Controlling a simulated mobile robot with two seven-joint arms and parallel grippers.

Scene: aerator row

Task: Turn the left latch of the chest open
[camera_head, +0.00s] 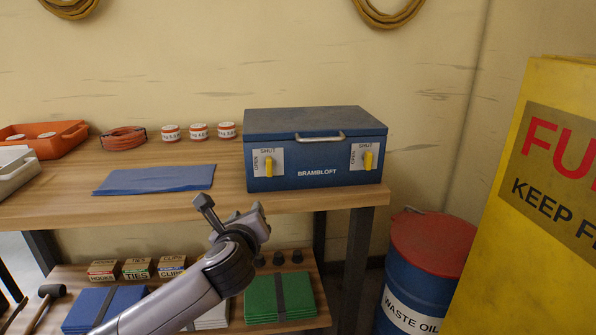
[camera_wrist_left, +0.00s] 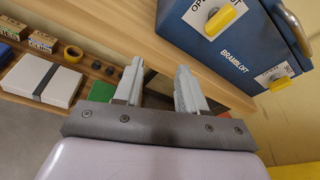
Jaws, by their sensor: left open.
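The blue chest (camera_head: 316,120), marked BRAMBLOFT, stands closed on the right end of the wooden bench. Its left latch (camera_head: 268,166) is a yellow knob on a white plate, standing upright beneath the word SHUT, with OPEN at its left. The right latch (camera_head: 368,160) is also upright. My left gripper (camera_head: 231,206) is open and empty, below and left of the left latch, in front of the bench edge. In the left wrist view, the open fingers (camera_wrist_left: 159,78) are apart from the chest, and the left latch (camera_wrist_left: 221,20) is above and right of them. My right gripper is out of view.
A blue folded cloth (camera_head: 155,179) lies left of the chest, with several small tins (camera_head: 198,131) behind it. A waste oil drum (camera_head: 408,290) and yellow cabinet (camera_head: 545,210) stand at right.

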